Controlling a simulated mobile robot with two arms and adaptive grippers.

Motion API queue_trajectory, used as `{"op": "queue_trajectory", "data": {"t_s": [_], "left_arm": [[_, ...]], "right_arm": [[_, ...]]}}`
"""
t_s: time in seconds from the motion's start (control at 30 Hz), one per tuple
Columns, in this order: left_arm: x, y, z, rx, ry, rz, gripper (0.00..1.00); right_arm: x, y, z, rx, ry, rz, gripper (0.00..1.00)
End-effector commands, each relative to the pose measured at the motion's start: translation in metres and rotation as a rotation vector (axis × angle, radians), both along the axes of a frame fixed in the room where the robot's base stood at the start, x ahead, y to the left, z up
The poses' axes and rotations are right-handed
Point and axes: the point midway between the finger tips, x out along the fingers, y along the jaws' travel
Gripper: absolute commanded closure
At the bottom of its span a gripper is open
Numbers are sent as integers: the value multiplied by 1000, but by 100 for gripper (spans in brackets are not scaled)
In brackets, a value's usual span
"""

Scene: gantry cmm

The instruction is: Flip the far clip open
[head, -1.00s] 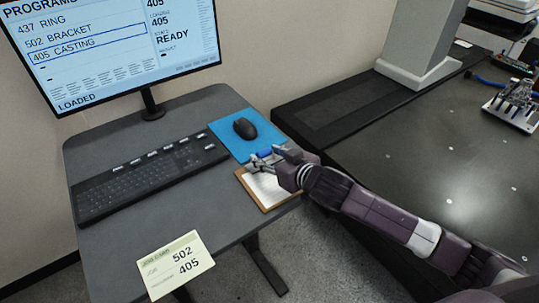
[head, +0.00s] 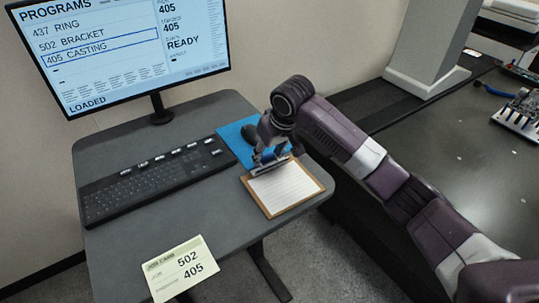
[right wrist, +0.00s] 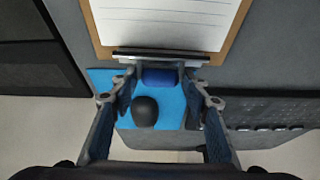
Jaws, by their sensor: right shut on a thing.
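My right gripper (head: 270,158) is at the back edge of the brown clipboard (head: 283,206), beside its metal clip. In the right wrist view, its two fingers (right wrist: 158,76) stand on either side of a small blue piece (right wrist: 160,77) by the clip's metal bar (right wrist: 160,57). They are shut on this blue piece. I cannot tell whether it is part of the clip. A metal fixture (head: 519,113) stands on the dark plate at the right edge. Its clips are too small and cut off to tell their state. My left gripper is out of view.
The clipboard lies on a grey desk (head: 150,225) with a keyboard (head: 150,180), a blue mat (head: 232,133) and a black mouse (head: 250,134). A monitor (head: 130,50) stands behind. A job card (head: 180,268) is at the front. The dark plate (head: 440,150) has free room.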

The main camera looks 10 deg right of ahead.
Motion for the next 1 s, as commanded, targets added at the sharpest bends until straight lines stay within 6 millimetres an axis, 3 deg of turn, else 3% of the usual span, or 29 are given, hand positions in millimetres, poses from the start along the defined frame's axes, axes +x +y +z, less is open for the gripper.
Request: {"op": "queue_trajectory", "data": {"t_s": [0.67,0.7,0.77,1.0], "left_arm": [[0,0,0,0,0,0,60],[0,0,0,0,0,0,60],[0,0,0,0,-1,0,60],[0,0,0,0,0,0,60]], "right_arm": [[2,0,-2,-18,51,-1,81],[2,0,-2,-18,51,-1,53],[2,0,-2,-18,51,-1,48],[2,0,-2,-16,49,-1,48]]}}
